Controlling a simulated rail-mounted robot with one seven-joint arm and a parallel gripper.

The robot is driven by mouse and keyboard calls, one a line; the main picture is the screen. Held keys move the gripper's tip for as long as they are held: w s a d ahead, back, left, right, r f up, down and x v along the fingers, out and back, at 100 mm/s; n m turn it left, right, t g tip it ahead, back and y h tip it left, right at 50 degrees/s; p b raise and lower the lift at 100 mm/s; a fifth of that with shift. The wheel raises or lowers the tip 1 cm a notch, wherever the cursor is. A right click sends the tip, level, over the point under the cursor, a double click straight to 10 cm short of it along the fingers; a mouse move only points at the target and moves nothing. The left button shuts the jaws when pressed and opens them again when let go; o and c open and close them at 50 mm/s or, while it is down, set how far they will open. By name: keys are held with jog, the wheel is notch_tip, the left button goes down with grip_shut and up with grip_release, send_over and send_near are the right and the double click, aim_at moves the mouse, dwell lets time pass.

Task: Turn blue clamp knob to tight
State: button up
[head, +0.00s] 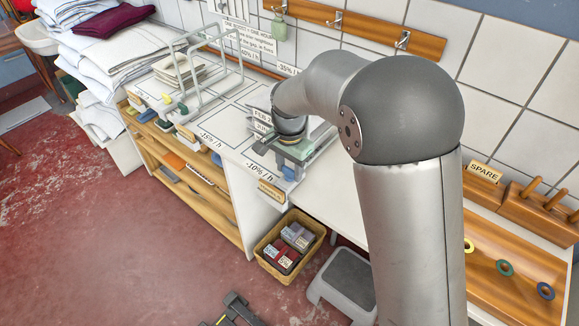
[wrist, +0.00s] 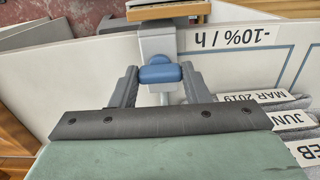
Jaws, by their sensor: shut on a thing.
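The blue clamp knob (wrist: 160,73) shows in the wrist view, on a grey metal clamp (wrist: 157,42) at the edge of the white worktop. My gripper (wrist: 160,76) has one grey finger on each side of the knob, and the fingers close on its two ends. A thin screw shaft runs from the knob toward my gripper's dark palm edge. In the head view my arm and the green body of my gripper hide most of the clamp at the worktop's front edge.
Labelled grey cloths (wrist: 272,104) lie beside my gripper on the worktop. A wire rack (head: 206,62) and stacked linens (head: 110,55) stand at the left. Below are a basket (head: 268,262) and a grey step stool (head: 345,280). A wooden SPARE tray (head: 500,240) is at the right.

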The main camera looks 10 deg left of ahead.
aim_at(290, 169)
jog(key=o, duration=1)
jog(key=shift+r, duration=0.1)
notch_tip(290, 169, up, 17)
jog(key=shift+r+b, duration=0.2)
jog(key=shift+b, duration=0.15)
jog(key=s+d+f+n, duration=0.15)
jog(key=s+d, duration=0.25)
jog(key=d, duration=0.5)
jog(key=s+d+f+n, duration=0.1)
jog(key=s+d+f, duration=0.3)
jog(key=d, duration=0.6)
jog(key=s+d+f+n, duration=0.1)
jog(key=s+d+f, duration=0.1)
jog(key=s+d, duration=0.1)
jog(key=s+d+f+n, duration=0.1)
jog(key=s+d+f, duration=0.1)
jog(key=s, duration=0.4)
jog(key=s+d+f+n, duration=0.1)
jog(key=s+d+f, duration=0.1)
jog(key=s, duration=0.3)
jog(key=shift+s+d+f, duration=0.1)
jog(key=shift+d+f, duration=0.1)
jog(key=shift+d, duration=0.25)
jog(key=shift+d+f, duration=0.15)
jog(key=shift+d, duration=0.3)
